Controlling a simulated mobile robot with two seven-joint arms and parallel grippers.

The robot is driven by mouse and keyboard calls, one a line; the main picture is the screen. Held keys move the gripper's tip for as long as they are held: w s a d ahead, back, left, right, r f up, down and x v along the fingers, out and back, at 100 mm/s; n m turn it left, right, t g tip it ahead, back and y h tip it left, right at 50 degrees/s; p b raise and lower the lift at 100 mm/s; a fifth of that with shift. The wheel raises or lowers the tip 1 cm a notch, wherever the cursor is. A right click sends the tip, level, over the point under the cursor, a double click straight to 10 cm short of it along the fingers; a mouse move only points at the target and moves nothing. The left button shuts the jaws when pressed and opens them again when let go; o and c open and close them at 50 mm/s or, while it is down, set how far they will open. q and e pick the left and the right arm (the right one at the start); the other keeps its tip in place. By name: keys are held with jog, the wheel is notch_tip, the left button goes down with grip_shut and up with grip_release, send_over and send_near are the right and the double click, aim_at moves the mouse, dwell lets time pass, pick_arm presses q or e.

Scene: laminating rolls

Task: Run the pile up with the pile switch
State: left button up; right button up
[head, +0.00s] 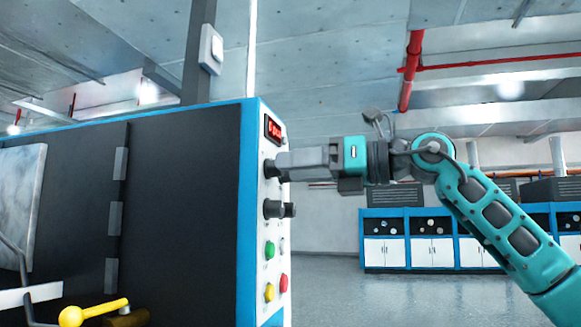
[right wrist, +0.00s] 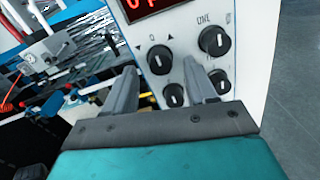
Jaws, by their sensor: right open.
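The control panel (head: 273,215) is on the narrow right end of a dark, blue-edged machine. My right gripper (head: 282,166) is at the upper part of the panel, below the red display (head: 273,130). In the right wrist view its open fingers (right wrist: 160,67) point at the panel, one on each side of the arrow knob. I cannot tell whether they touch it. My left gripper is not in view.
Other black knobs (right wrist: 213,41) sit close beside and below the arrow knob. Lower on the panel are a green button (head: 269,250), a yellow button (head: 269,292) and a red button (head: 283,284). A yellow-ended lever (head: 85,312) is at lower left. Floor to the right is clear.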

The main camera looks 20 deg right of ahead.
jog(key=shift+x, duration=0.85)
jog(key=shift+c, duration=0.2)
grip_shut()
